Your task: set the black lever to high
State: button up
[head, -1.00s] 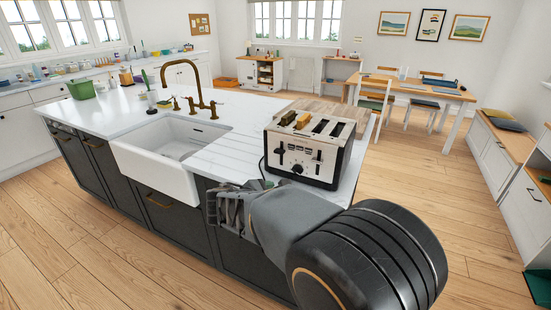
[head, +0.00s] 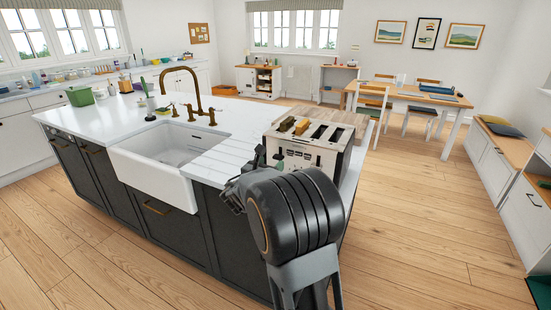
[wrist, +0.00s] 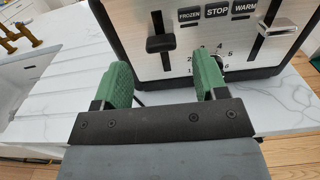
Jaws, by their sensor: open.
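A silver and black toaster (head: 308,150) stands on the white island counter, with two bread slices (head: 295,126) showing in its left slots. In the head view my arm hides much of the toaster's front and the levers.
A numbered dial (wrist: 222,60) sits behind my right finger. FROZEN, STOP and WARM buttons (wrist: 217,11) are above it. A white sink (head: 155,165) and brass tap (head: 190,90) are left of the toaster. Open wooden floor (head: 420,220) lies to the right.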

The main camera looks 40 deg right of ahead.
aim_at(277, 157)
jog(key=shift+x, duration=2.35)
grip_shut()
jog(key=shift+r+p, duration=0.65)
jog(key=shift+r, duration=0.75)
grip_release()
jog(key=b+v, duration=0.1)
jog(key=v, duration=1.3)
